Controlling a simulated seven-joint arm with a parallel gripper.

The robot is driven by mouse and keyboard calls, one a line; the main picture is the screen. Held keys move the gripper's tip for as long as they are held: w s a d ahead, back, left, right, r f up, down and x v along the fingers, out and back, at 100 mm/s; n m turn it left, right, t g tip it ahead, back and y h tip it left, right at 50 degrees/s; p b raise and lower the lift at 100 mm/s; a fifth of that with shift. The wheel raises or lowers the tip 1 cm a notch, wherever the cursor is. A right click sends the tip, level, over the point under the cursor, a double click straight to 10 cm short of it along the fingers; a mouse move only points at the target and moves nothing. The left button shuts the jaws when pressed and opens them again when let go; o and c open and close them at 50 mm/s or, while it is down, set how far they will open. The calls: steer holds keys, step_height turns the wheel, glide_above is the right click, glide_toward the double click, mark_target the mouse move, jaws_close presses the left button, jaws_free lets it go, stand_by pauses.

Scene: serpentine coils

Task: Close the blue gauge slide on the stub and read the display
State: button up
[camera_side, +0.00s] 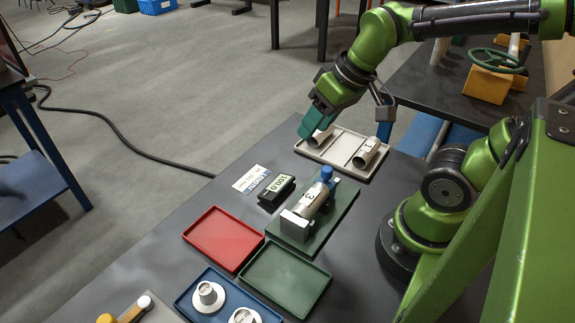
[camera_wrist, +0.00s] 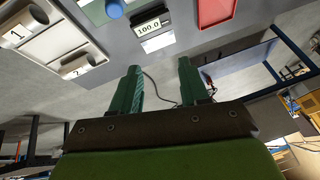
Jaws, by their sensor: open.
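A stub marked 3 (camera_side: 308,198) lies on the dark green gauge plate (camera_side: 343,207) in the side view, with a grey block (camera_side: 297,222) at its near end. The blue gauge slide (camera_side: 327,174) is at its far end; whether they touch is unclear. The slide also shows at the top of the wrist view (camera_wrist: 114,9). The black display (camera_side: 277,191) stands left of the plate and reads 100.0 in the wrist view (camera_wrist: 149,27). My gripper (camera_wrist: 161,78) is open and empty, away from the slide, near the pale tray in the side view (camera_side: 310,130).
The pale tray (camera_side: 343,144) holds two stubs, marked 1 (camera_wrist: 18,36) and 2 (camera_wrist: 76,70). A white card (camera_side: 250,179) lies beside the display. Red (camera_side: 224,239), green (camera_side: 286,278) and blue (camera_side: 186,300) trays are nearer; the blue one holds pale knobbed pieces.

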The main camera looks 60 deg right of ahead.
mark_target(327, 169)
steer(key=f+n+g, duration=0.1)
steer(key=n, duration=0.2)
steer(key=d+f+n+g, duration=0.1)
steer(key=f+n, duration=0.1)
steer(key=n, duration=0.2)
steer(key=d+f+n+g+h, duration=0.1)
steer(key=n, duration=0.3)
steer(key=shift+s+d+f+g, duration=0.15)
steer(key=shift+s+f+g, duration=0.15)
steer(key=shift+g, duration=0.1)
steer(key=n, duration=0.3)
steer(key=n+g, duration=0.1)
steer(key=n, duration=0.1)
steer(key=shift+s+d+f, duration=0.25)
steer(key=shift+d, duration=0.05)
steer(key=n, duration=0.3)
steer(key=shift+s+d+n, duration=0.1)
steer(key=shift+s+n, duration=0.1)
steer(key=shift+n, duration=0.1)
step_height(327, 169, down, 9)
steer(key=shift+r, duration=0.1)
jaws_close()
